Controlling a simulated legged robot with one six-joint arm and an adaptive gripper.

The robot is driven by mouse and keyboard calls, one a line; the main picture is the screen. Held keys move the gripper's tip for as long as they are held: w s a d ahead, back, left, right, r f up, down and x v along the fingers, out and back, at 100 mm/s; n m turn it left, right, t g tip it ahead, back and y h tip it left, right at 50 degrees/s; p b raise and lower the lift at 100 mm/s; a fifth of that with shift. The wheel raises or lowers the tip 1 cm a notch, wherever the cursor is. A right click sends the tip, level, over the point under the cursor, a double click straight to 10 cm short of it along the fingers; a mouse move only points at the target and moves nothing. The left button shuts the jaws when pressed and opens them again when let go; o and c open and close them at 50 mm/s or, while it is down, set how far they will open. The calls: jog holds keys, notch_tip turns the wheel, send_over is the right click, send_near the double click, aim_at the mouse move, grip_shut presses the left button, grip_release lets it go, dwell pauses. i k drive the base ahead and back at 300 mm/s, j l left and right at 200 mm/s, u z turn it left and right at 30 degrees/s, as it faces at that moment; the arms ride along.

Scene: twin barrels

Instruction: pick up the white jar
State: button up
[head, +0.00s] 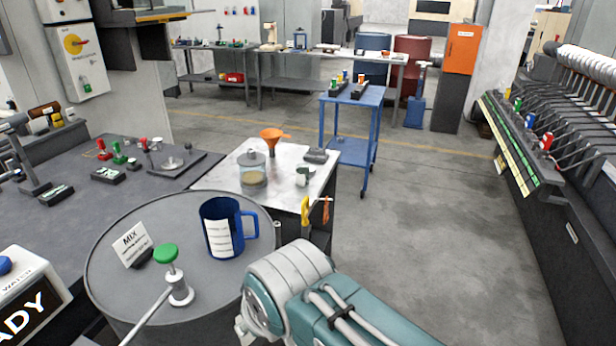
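No plainly white jar stands out. A clear glass jar (252,172) with a grey lid and tan contents at its bottom stands upright on the light-topped table (215,180) ahead. A small pale cup-like container (302,177) stands to its right, too small to make out well. A blue mug (221,230) with a white marked label stands on the grey barrel top (195,215) nearer to me. My arm's teal and white links fill the bottom centre, right of the barrel. My gripper's fingers do not show.
A green-knobbed valve (166,256) and a MIX sign (131,244) stand on the barrel. An orange funnel (272,138) is behind the glass jar. A blue cart (352,150) stands beyond the table. A lever bank (540,150) lines the right; floor between is clear.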

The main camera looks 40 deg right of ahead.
aim_at(303, 175)
jog(key=l+u, duration=0.15)
jog(key=l, duration=0.4)
jog(key=k+l+u, duration=0.1)
jog(key=l, duration=0.45)
jog(key=l+u, duration=0.15)
jog(key=l, duration=0.35)
jog(key=i+l+u, duration=0.15)
jog(key=l, duration=0.35)
jog(key=i+l+u, duration=0.1)
jog(key=l, duration=0.4)
jog(key=i+l+u, duration=0.15)
jog(key=l, duration=0.35)
jog(key=l+u, duration=0.15)
jog(key=l, duration=0.35)
jog(key=i+l, duration=0.25)
jog(key=i+l+u, duration=0.15)
jog(key=l, duration=0.35)
jog(key=i, duration=0.1)
